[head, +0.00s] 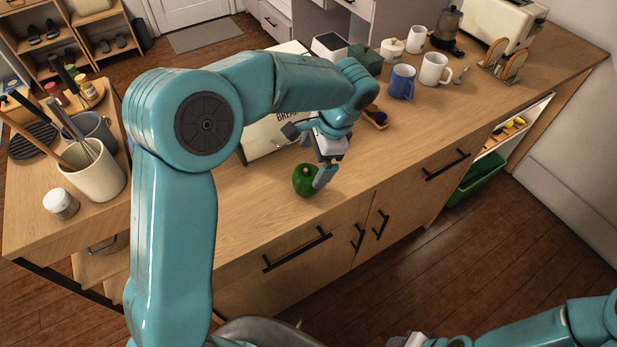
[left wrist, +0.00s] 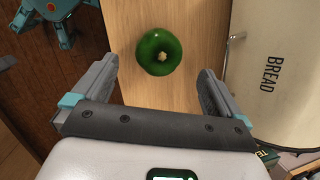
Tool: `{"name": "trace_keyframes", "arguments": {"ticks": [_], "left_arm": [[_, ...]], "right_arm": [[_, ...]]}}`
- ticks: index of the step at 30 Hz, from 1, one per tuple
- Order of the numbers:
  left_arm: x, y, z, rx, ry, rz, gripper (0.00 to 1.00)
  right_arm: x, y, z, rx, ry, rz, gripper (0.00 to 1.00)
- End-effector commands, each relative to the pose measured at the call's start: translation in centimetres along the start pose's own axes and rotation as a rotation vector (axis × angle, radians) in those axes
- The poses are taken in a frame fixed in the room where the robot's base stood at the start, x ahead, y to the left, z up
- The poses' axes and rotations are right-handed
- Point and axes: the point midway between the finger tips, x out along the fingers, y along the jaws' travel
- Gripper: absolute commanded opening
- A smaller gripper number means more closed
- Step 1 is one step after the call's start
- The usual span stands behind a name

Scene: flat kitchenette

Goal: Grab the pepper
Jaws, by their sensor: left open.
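A green pepper (head: 304,181) stands on the wooden counter near its front edge, in front of the bread box. In the left wrist view the pepper (left wrist: 160,51) shows from above, ahead of the fingertips and roughly midway between them. My left gripper (head: 312,155) is open and above the pepper; one finger passes in front of the pepper's right side in the head view. In the left wrist view both fingers of my left gripper (left wrist: 155,82) are spread and nothing is between them. My right arm shows at the bottom right of the head view.
A white bread box (head: 262,142) is close behind the pepper. A blue mug (head: 402,82), a white mug (head: 433,70) and a toaster (head: 497,22) stand at the right back. A utensil crock (head: 97,172) stands at the left. The counter right of the pepper is clear.

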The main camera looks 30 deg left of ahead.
Motion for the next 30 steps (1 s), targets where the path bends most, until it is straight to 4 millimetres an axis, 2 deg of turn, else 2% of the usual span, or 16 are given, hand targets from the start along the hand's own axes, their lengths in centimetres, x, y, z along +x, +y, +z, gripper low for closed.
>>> {"name": "trace_keyframes", "arguments": {"ticks": [5, 12, 21, 26, 27, 30], "left_arm": [[1.4, -0.1, 0.0, 0.0, -0.003, 0.003, 1.0], [5.1, -0.1, -0.2, -0.001, -0.003, 0.002, 1.0], [5.7, -0.2, -0.4, -0.002, 0.001, 0.0, 1.0], [5.7, -0.1, -0.4, -0.001, 0.001, 0.0, 0.48], [5.7, -0.1, -0.4, -0.001, 0.001, 0.001, 0.43], [5.7, -0.1, -0.4, -0.001, 0.001, 0.0, 0.42]], "right_arm": [[-0.4, -0.1, 0.0, 0.0, 0.0, 0.0, 0.43], [-1.2, -0.4, 0.0, 0.0, 0.0, 0.0, 0.43], [-1.2, -0.4, 0.0, 0.0, 0.0, 0.0, 0.43], [-1.2, -0.4, 0.0, 0.0, 0.0, 0.0, 0.43], [-1.2, -0.4, 0.0, 0.0, 0.0, 0.0, 0.43], [-1.2, -0.4, 0.0, 0.0, 0.0, 0.0, 0.43]]}}
